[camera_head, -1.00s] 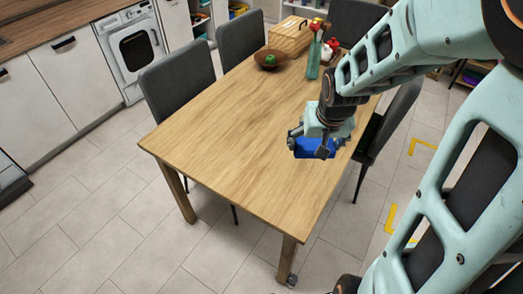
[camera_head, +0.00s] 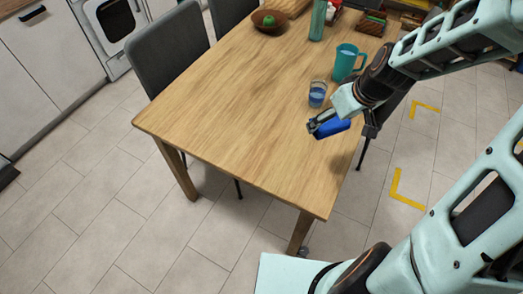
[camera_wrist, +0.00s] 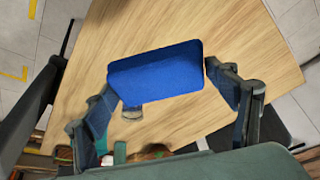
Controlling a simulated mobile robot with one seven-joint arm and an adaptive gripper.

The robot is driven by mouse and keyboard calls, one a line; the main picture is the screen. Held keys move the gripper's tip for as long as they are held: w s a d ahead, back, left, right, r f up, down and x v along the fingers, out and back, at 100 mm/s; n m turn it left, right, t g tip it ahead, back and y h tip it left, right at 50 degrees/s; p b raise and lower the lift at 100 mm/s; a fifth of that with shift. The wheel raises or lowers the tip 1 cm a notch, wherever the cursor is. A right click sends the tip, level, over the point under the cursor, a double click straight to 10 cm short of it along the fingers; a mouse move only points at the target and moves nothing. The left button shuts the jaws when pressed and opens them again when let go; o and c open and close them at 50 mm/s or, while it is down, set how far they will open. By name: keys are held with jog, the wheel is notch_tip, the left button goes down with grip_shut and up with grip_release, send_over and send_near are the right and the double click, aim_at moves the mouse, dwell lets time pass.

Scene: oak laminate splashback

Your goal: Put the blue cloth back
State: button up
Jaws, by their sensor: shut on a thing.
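The blue cloth (camera_head: 331,129) is a folded, flat blue block. It also shows large in the wrist view (camera_wrist: 156,74), with one finger at each end. My gripper (camera_head: 326,122) is shut on the cloth and holds it above the right side of the wooden table (camera_head: 225,110), near its right edge. In the wrist view my gripper's fingers (camera_wrist: 158,90) spread to either side of the cloth. The wrist view shows wood below the cloth; the height of the gap is hard to tell.
A glass with blue contents (camera_head: 317,94) and a teal mug (camera_head: 347,62) stand just behind my gripper. A brown bowl (camera_head: 269,20) and a green vase (camera_head: 318,20) stand further back. A grey chair (camera_head: 170,55) is at the left. The table's near left part is bare.

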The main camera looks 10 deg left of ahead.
jog(key=a+f+n+g+y+b, duration=0.2)
jog(key=a+f+n+b, duration=0.25)
jog(key=n, duration=0.25)
send_near(258, 150)
jog(key=shift+w+a+f+n+b, duration=0.3)
jog(key=shift+w+a+f+b, duration=0.1)
jog(key=shift+a+f+b, duration=0.35)
jog(key=shift+a+f, duration=0.45)
jog(key=shift+a, duration=0.1)
jog(key=shift+f, duration=1.55)
jog(key=shift+f, duration=0.2)
jog(key=o, duration=1.1)
jog(key=shift+c, duration=0.2)
jog(key=shift+o, duration=0.2)
